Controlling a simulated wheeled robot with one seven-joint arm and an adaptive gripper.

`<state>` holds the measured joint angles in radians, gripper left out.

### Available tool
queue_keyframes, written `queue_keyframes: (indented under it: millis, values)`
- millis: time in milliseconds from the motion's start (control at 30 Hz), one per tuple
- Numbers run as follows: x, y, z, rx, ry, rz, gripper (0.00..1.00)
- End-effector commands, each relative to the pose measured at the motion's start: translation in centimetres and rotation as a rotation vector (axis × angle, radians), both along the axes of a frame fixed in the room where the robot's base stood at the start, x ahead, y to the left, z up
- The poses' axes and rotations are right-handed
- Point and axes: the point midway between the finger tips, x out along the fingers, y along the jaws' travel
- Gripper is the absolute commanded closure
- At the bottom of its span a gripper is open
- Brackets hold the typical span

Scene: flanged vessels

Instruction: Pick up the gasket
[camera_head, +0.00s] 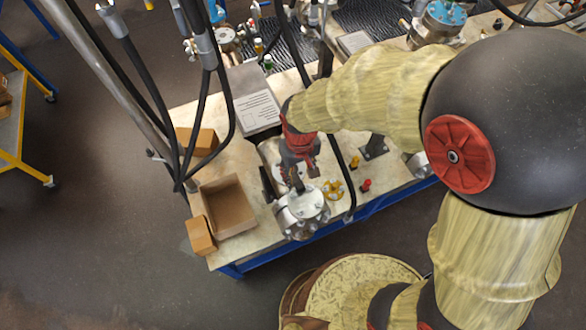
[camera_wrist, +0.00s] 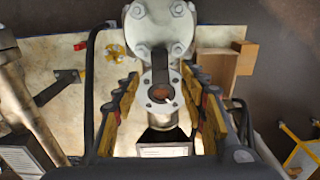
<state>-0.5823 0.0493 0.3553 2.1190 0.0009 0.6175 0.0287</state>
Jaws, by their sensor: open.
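In the wrist view a grey ring (camera_wrist: 161,104) with bolt holes and a brownish centre lies between my fingers; I cannot tell whether it is the gasket or a flange face. A dark flat bar runs into its upper side. The bolted metal vessel (camera_wrist: 160,28) is just above it in the picture. My gripper (camera_wrist: 165,98) is open, with one toothed finger on each side of the ring and visible gaps. In the head view my gripper (camera_head: 297,177) points down close to the vessel (camera_head: 303,212), and the ring cannot be made out there.
An open cardboard box (camera_head: 228,207) stands left of the vessel, with a small brown box (camera_head: 200,235) beside it. A yellow knob-like part (camera_head: 333,189) and a red part (camera_head: 366,185) lie to the right. Black hoses cross the bench.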

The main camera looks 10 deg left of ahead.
Motion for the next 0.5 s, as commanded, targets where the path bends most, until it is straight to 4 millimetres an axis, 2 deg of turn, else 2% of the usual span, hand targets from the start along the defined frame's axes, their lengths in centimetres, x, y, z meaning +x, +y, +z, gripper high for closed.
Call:
queue_keyframes:
  millis: [300, 500]
  values:
    - [0.1, 0.3, -4.0, -0.002, 0.003, -0.001, 0.58]
    - [0.2, 0.3, -5.0, -0.001, 0.001, -0.001, 0.58]
